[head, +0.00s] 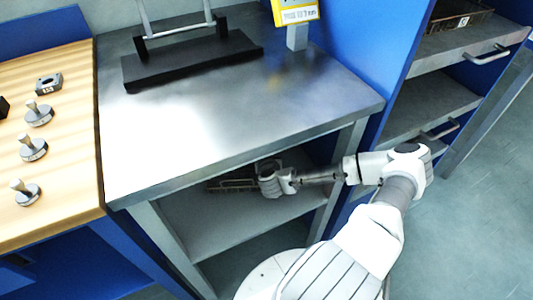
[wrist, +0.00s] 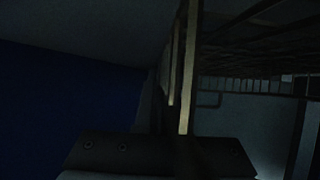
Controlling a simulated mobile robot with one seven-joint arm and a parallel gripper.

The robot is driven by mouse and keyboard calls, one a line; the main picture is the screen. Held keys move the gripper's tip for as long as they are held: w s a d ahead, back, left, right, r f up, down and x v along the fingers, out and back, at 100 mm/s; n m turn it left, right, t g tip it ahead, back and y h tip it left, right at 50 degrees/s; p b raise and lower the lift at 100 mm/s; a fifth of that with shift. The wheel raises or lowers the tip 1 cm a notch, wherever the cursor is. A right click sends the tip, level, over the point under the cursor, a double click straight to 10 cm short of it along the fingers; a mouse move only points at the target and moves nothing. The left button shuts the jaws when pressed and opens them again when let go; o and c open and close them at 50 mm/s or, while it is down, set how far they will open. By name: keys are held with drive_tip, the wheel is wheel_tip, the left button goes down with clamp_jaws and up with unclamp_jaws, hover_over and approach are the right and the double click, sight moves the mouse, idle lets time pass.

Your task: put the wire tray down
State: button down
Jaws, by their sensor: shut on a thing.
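The wire tray (head: 230,185) is a dark, brownish mesh tray in the space under the steel table top, just left of my gripper (head: 262,181). My gripper is shut on its near right side. In the wrist view the tray's mesh (wrist: 265,45) fills the upper right, very dark, beside a pale upright bar at the jaws. The table top's front edge hides part of the tray in the head view. I cannot tell whether the tray touches the lower shelf (head: 240,217).
The steel table top (head: 220,120) is just above my gripper and bears a black stand (head: 190,60). A table leg (head: 335,170) is close to my arm. A blue rack with pull-out shelves (head: 425,105) stands right. A wooden bench (head: 60,150) with several weights is left.

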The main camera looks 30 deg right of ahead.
drive_tip(key=c, duration=1)
unclamp_jaws()
drive_tip(key=shift+s+a+r, duration=0.15)
drive_tip(key=shift+s+r, duration=0.05)
drive_tip(key=shift+r, duration=0.1)
drive_tip(key=p+v, duration=0.3)
drive_tip(key=v, duration=0.7)
drive_tip(key=shift+s+a+p, duration=0.1)
drive_tip(key=shift+s+p, duration=0.15)
drive_tip(key=shift+p, duration=0.15)
drive_tip(key=shift+s+a+r, duration=0.1)
drive_tip(key=shift+s+r, duration=0.1)
drive_tip(key=shift+s, duration=0.15)
drive_tip(key=shift+s, duration=0.15)
